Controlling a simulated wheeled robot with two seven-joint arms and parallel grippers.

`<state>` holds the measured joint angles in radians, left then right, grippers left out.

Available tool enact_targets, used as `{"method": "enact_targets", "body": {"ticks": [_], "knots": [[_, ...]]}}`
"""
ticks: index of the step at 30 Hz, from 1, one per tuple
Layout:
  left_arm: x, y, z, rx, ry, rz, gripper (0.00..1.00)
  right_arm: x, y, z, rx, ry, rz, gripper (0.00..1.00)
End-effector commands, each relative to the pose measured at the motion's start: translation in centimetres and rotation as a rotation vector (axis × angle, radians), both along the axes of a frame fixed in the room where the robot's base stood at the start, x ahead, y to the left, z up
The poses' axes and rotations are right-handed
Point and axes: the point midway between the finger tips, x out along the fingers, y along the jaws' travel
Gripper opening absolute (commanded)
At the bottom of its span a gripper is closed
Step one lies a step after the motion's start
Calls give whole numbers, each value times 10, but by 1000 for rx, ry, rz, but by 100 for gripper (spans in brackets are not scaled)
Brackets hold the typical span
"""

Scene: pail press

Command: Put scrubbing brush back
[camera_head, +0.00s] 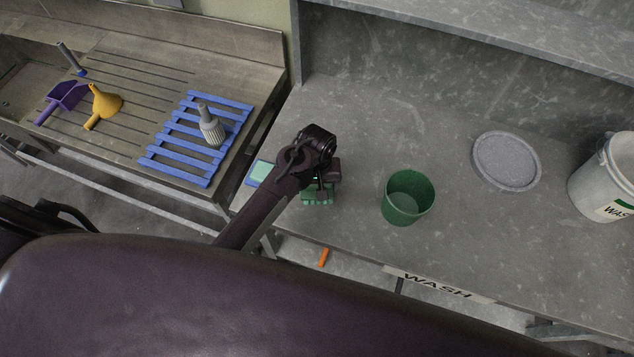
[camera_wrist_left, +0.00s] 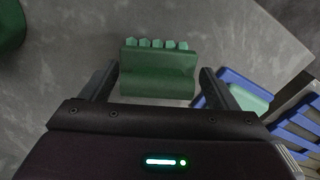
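A green scrubbing brush (camera_wrist_left: 158,76) with a row of pale green bristle tufts is on the grey bench in the left wrist view. In the head view the brush (camera_head: 318,198) is partly hidden under my left arm. My left gripper (camera_wrist_left: 157,80) is open, with one finger on each side of the brush and a visible gap to each. I cannot tell its exact height above the bench. In the head view the left gripper (camera_head: 322,178) is mostly hidden by its own wrist. My right gripper is not in view.
A blue holder with a pale green pad (camera_head: 259,173) lies left of the brush. A green pail (camera_head: 408,197), a round grey lid (camera_head: 506,161) and a white bucket (camera_head: 605,180) stand to the right. A blue rack (camera_head: 185,150) holds a grey-white brush-like item (camera_head: 211,128).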

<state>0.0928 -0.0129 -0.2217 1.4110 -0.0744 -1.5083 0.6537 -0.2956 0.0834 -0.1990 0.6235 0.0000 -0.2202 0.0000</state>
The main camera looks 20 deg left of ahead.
Motion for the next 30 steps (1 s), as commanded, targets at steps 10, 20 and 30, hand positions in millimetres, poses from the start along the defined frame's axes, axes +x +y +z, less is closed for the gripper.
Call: {"method": "enact_targets", "body": {"ticks": [10, 20, 30], "knots": [[1, 0, 3, 0, -2, 0, 87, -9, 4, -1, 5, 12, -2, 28], [2, -1, 55, -1, -8, 0, 87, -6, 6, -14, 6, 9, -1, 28], [2, -1, 113, 0, -4, 0, 87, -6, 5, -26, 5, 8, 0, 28]]}}
